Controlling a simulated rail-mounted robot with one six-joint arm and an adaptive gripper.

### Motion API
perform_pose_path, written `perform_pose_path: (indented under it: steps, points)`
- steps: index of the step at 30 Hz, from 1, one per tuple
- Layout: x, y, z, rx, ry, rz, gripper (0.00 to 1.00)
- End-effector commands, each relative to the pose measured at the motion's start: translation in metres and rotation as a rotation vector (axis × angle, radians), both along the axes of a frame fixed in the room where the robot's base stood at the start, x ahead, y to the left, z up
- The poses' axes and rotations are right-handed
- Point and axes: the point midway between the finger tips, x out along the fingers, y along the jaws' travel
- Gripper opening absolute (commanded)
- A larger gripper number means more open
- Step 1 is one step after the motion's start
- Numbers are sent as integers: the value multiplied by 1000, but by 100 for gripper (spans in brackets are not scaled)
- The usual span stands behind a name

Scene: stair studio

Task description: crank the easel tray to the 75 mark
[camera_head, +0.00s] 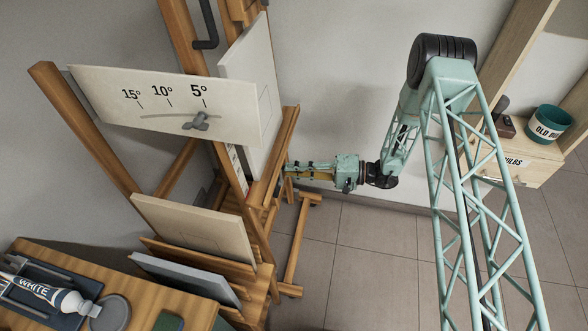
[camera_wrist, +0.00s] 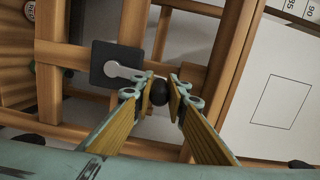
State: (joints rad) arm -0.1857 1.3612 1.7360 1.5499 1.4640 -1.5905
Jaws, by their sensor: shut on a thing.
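In the wrist view a silver crank arm (camera_wrist: 124,71) sits on a dark square plate (camera_wrist: 110,62) on the wooden easel. It points right and ends in a black round knob (camera_wrist: 159,92). My gripper (camera_wrist: 164,94) has its two yellow-lined fingers shut on this knob. In the head view my gripper (camera_head: 290,171) reaches in from the right beside the wooden easel (camera_head: 290,135), low on its frame; the crank is hidden there. A white scale strip (camera_wrist: 300,10) at the wrist view's top right shows 90 and 95. I cannot see a pointer or the 75 mark.
A pale canvas (camera_wrist: 255,130) with a drawn rectangle stands close to my right finger. An angle board (camera_head: 165,100) marked 5° to 15° is higher up. A wooden side table (camera_head: 180,290) with a white paint tube (camera_head: 40,291) is at lower left. Floor (camera_head: 370,255) right of the easel is clear.

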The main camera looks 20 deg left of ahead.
Motion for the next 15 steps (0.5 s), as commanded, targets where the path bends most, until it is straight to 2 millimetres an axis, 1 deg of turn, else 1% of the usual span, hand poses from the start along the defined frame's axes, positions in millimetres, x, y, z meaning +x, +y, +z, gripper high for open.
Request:
perform_pose_path:
  steps: [10, 11, 15]
  points:
    - [-2, 0, 0, 0, 2, 3, 0]
    - [-2, 0, 0, 0, 2, 3, 16]
    - [-1, 0, 0, 1, 1, 2, 28]
